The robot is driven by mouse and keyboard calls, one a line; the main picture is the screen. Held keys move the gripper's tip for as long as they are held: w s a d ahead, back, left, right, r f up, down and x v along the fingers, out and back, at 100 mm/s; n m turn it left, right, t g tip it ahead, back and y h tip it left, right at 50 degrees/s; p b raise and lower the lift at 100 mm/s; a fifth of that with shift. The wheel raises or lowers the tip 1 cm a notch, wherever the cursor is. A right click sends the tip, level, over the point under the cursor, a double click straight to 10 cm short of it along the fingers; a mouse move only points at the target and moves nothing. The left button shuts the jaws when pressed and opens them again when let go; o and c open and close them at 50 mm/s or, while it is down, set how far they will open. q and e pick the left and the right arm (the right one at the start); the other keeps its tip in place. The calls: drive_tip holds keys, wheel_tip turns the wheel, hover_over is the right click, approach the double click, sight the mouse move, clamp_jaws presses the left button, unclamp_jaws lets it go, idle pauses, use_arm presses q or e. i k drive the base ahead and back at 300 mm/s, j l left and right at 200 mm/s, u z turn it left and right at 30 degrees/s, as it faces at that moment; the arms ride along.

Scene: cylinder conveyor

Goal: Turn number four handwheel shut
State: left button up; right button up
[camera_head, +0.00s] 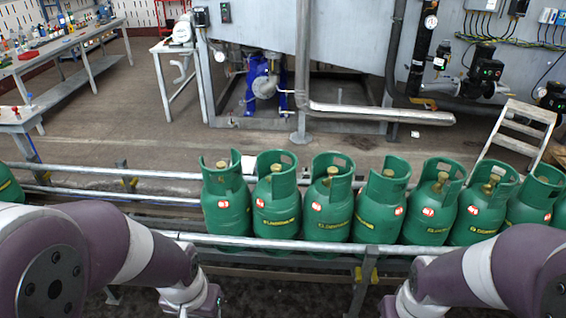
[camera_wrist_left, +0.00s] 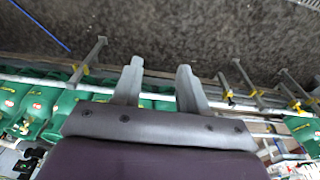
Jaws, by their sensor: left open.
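Several green gas cylinders stand upright in a row on the conveyor, each with a brass-coloured valve top inside an open collar. The fourth of the main row from the left is a cylinder (camera_head: 379,212) with its valve top (camera_head: 388,173) showing. The red and white labels are too small to read, so I cannot tell which is number four. My left gripper (camera_wrist_left: 160,88) is open and empty in the left wrist view, its fingers apart over the conveyor. In the head view the left arm ends low, left of the main row. The right arm ends low in front of the row, its gripper out of frame.
A front rail (camera_head: 290,243) runs along the near side of the cylinders. One more cylinder (camera_head: 9,187) stands at the far left, with an empty stretch of conveyor between. A stepladder (camera_head: 518,133), pipes and a workbench (camera_head: 62,45) are behind.

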sight(275, 168)
drive_tip(key=i+l, duration=0.1)
drive_tip(key=i, duration=1.95)
drive_tip(key=u, duration=0.05)
